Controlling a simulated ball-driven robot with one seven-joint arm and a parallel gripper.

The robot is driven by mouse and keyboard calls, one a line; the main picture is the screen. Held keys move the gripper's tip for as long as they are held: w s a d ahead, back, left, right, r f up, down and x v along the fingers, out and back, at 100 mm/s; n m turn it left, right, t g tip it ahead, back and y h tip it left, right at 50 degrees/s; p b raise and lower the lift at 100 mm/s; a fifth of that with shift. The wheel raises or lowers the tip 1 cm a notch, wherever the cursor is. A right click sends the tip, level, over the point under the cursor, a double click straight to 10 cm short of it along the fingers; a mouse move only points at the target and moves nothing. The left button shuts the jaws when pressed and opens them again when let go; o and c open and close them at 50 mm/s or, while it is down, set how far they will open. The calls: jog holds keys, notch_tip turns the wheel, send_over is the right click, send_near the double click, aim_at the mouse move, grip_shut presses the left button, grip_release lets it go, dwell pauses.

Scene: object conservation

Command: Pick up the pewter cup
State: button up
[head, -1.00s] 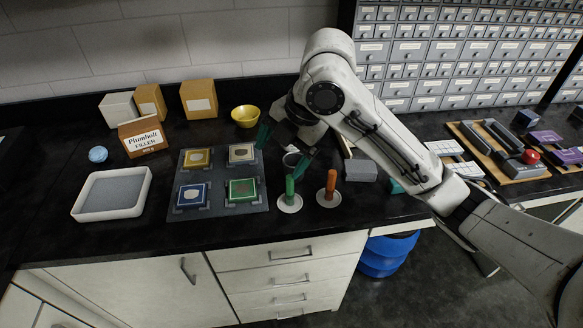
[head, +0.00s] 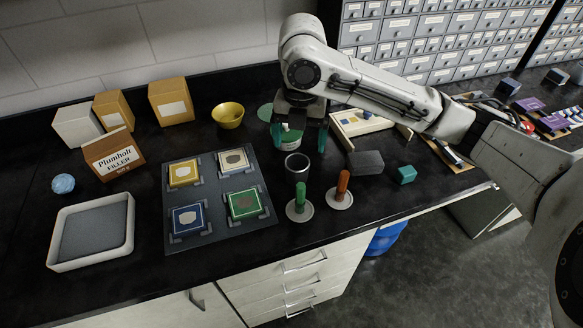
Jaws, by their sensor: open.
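The pewter cup (head: 297,166) stands upright on the black counter, a dark grey metal cup with its opening facing up. It is just behind the green-handled tool (head: 301,196). My gripper (head: 298,146) has green fingers spread wide and points down. I cannot tell whether either finger touches the cup.
An orange-handled tool (head: 342,185) stands right of the green one. A grey block (head: 366,163) and a teal block (head: 406,175) lie to the right. A dark mat (head: 214,193) with framed tiles is at left. A yellow bowl (head: 228,115) stands behind.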

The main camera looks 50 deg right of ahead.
aim_at(297, 162)
notch_tip(297, 162, down, 8)
jog(key=shift+w+f+p, duration=0.15)
jog(key=shift+p, duration=0.25)
jog(key=shift+a, duration=0.1)
jog(key=shift+c, duration=0.2)
jog(key=c, duration=1)
jog(key=shift+c, duration=0.5)
